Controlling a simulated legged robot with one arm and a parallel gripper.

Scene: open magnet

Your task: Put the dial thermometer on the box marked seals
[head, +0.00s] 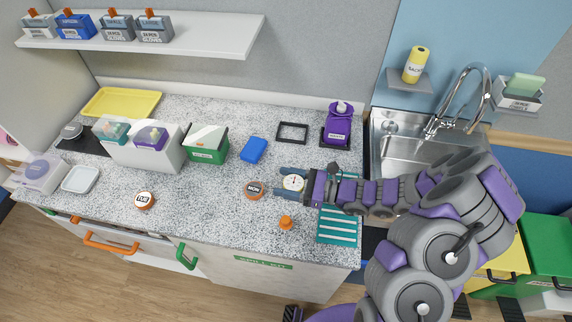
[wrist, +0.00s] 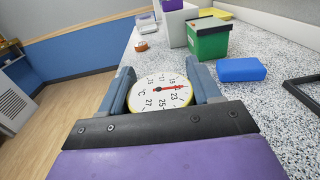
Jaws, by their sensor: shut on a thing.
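The dial thermometer (head: 293,183) is round, with a white face, a yellow rim and a red needle. My gripper (head: 279,182) is shut on it, a blue-grey finger on each side, over the right part of the speckled counter. In the wrist view the thermometer (wrist: 162,95) sits between the fingers with its face toward the camera. I cannot read the word seals on any box. A green box (head: 208,154) with a small white label stands left of the gripper on the counter. It also shows in the wrist view (wrist: 208,44).
A blue block (head: 253,149), black frame (head: 292,132), orange-brown round tag (head: 254,190), orange knob (head: 286,223) and teal striped mat (head: 338,229) lie near my gripper. Labelled boxes (head: 117,28) stand on the wall shelf. A sink (head: 400,150) is at right. Front-middle counter is mostly free.

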